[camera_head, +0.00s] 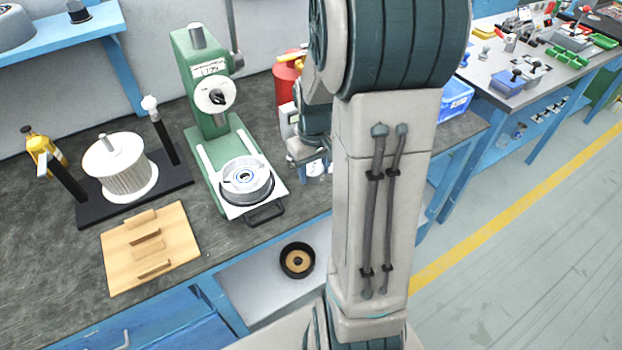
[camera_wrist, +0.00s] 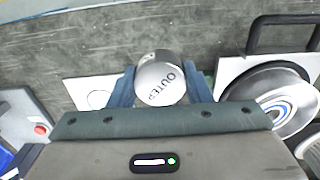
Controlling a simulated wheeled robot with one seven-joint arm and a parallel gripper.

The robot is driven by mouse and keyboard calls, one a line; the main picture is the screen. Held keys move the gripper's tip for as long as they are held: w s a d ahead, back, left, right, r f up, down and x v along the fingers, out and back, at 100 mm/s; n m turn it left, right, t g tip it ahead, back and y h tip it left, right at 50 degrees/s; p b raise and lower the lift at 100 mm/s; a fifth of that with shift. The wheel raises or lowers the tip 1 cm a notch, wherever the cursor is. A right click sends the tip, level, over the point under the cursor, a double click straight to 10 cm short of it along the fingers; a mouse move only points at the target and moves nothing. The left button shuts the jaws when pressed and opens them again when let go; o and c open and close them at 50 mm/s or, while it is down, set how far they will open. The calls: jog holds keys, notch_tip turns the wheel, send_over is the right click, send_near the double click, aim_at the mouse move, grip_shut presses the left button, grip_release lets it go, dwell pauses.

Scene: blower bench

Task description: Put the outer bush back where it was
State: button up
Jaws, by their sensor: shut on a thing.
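The outer bush (camera_wrist: 158,75) is a silvery round piece with "OUTER" printed on its face. In the wrist view it sits between the two blue fingers of my gripper (camera_wrist: 161,88), which is shut on it. Below and left of it in that view is a white plate (camera_wrist: 84,91) with a circle outline, partly hidden by my gripper. I cannot tell the gap between the bush and the bench. In the head view my gripper (camera_head: 309,160) is right of the green press, partly hidden by my arm; the bush is not clear there.
The green press (camera_head: 207,85) holds a round metal housing (camera_head: 246,180) on its white base, close to my gripper. A red canister (camera_head: 287,80) stands behind. A blower wheel (camera_head: 122,170) on a black stand and a wooden board (camera_head: 150,247) are to the left.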

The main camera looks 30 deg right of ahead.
aim_at(311, 189)
jog(key=shift+w+a+f, duration=0.2)
jog(key=shift+w+f, duration=0.2)
jog(key=shift+f, duration=1.85)
jog(key=shift+f, duration=0.2)
jog(key=o, duration=1.2)
jog(key=shift+r, duration=0.1)
